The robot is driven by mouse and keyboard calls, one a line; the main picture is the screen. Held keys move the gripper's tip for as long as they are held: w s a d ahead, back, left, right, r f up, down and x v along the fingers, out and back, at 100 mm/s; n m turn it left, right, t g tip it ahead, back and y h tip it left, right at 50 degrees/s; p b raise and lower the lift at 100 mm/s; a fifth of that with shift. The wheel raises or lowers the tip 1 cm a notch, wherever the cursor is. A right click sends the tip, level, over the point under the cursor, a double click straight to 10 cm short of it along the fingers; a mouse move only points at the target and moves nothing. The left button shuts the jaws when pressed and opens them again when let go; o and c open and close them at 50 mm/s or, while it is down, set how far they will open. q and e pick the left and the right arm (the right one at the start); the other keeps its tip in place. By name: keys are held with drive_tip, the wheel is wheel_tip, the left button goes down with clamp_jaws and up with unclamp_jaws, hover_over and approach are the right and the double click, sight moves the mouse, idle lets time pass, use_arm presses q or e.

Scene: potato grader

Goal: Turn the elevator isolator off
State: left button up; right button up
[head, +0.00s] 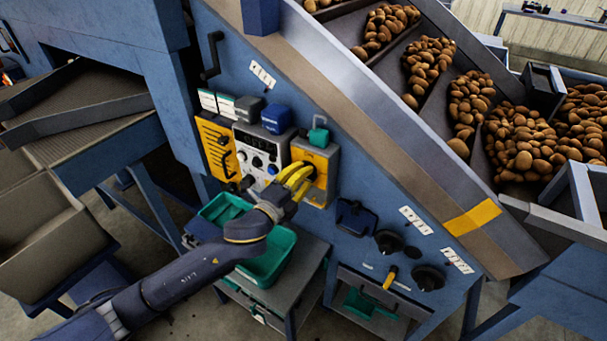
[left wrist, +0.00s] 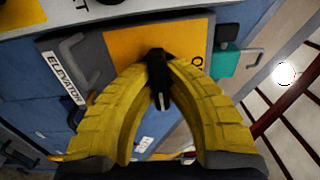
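The elevator isolator is a grey box with a yellow face (head: 325,157); it also shows in the left wrist view (left wrist: 120,42), beside an "ELEVATOR" label (left wrist: 62,78). Its black rotary handle (left wrist: 158,72) carries a white line, pointing toward the bottom of the wrist picture. An "O" mark is on the right of the face. My left gripper (head: 308,174) is at the isolator's front, its yellow fingertips (left wrist: 159,70) closed in on both sides of the handle and apparently touching it. The fingers hide part of the face. My right gripper is not in view.
A teal padlock (head: 318,137) hangs at the isolator's top right. A control box with knobs (head: 259,155) and a yellow panel with a handle (head: 216,147) are to its left. A teal crate (head: 270,262) stands below. Potatoes (head: 522,137) lie on the grader.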

use_arm(q)
drive_tip(key=o, duration=0.5)
drive_tip(key=shift+s, duration=0.1)
drive_tip(key=v, duration=1.1)
drive_tip(key=shift+s+a, duration=0.2)
drive_tip(key=shift+s, duration=0.15)
